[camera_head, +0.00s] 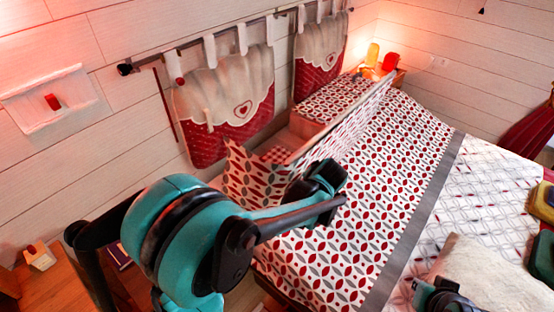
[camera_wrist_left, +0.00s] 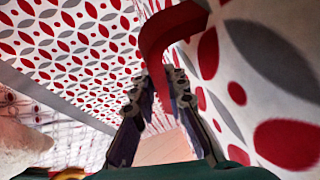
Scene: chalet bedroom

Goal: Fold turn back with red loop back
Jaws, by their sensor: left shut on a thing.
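The turn back (camera_head: 385,185) is white cloth with red and grey leaf shapes, bordered by a grey band. Part of it stands up in a fold near the headboard side, its raised corner (camera_head: 250,175) left of my gripper. My left gripper (camera_head: 328,190) is over this cloth. In the left wrist view, its fingers (camera_wrist_left: 162,85) are shut on the red loop (camera_wrist_left: 165,40), with patterned cloth (camera_wrist_left: 240,70) close on the right. The loop is hidden in the head view. My right gripper (camera_head: 448,298) shows only partly at the bottom edge; its fingers are unclear.
A pale fluffy cushion (camera_head: 490,275) lies on the bed at lower right, with coloured cushions (camera_head: 543,205) at the right edge. Wall pockets (camera_head: 228,105) hang from a rail behind the bed. A wooden bedside table (camera_head: 45,280) stands lower left.

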